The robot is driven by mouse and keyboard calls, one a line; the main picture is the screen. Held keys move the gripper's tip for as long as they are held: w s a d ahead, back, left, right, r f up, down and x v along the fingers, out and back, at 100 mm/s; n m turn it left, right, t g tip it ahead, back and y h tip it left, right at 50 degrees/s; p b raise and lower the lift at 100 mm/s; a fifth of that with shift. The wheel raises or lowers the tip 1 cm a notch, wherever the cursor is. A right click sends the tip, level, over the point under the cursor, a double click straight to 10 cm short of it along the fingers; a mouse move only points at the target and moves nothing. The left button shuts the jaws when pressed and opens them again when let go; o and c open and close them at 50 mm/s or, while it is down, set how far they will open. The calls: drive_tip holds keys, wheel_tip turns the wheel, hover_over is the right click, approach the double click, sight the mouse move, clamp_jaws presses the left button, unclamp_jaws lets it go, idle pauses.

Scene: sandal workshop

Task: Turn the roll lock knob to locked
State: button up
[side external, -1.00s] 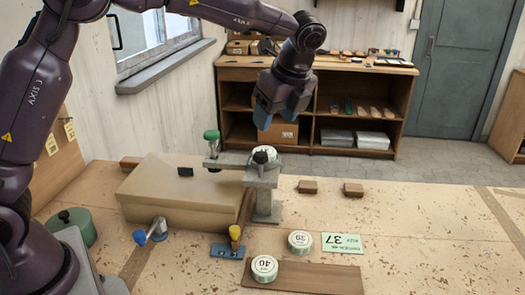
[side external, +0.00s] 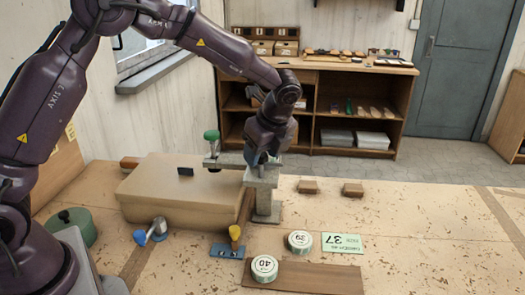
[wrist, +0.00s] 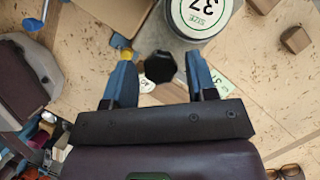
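My gripper (side external: 258,160) is low over the grey post stand (side external: 266,205) behind the middle of the bench. In the wrist view my gripper (wrist: 160,80) is open, with a blue finger on each side of a black faceted knob (wrist: 160,67). A small gap shows between the knob and each finger. No label on the knob is readable, so I cannot tell its lock state. A round size 37 disc (wrist: 200,15) sits beside the knob at the top of the wrist view. In the side view my gripper hides the knob and this disc.
A tan block (side external: 175,195) lies left of the stand, with a green-knobbed clamp (side external: 211,141) above it. A blue lever (side external: 150,232) and a yellow knob (side external: 234,232) stand in front. Discs 39 (side external: 300,242) and 40 (side external: 264,268) and a green card (side external: 342,243) lie front right.

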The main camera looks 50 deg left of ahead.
drive_tip(key=c, duration=0.7)
drive_tip(key=shift+n, duration=0.4)
drive_tip(key=n+g, duration=0.1)
drive_tip(key=n, duration=0.2)
drive_tip(key=shift+w+n+g, duration=0.15)
drive_tip(key=shift+n+g, duration=0.25)
drive_tip(key=n+g+h, duration=0.1)
drive_tip(key=n, duration=0.3)
drive_tip(key=shift+w+r+n, duration=0.1)
drive_tip(key=shift+n, duration=0.2)
drive_tip(key=n+h, duration=0.1)
drive_tip(key=n, duration=0.1)
drive_tip(key=n+g, duration=0.1)
drive_tip(key=n, duration=0.1)
drive_tip(key=shift+a+h, duration=0.2)
drive_tip(key=shift+h, duration=0.2)
drive_tip(key=n, duration=0.2)
drive_tip(key=n+h, duration=0.1)
drive_tip(key=n, duration=0.1)
drive_tip(key=shift+w+n+g+h, duration=0.1)
drive_tip(key=shift+n+g+h, duration=0.2)
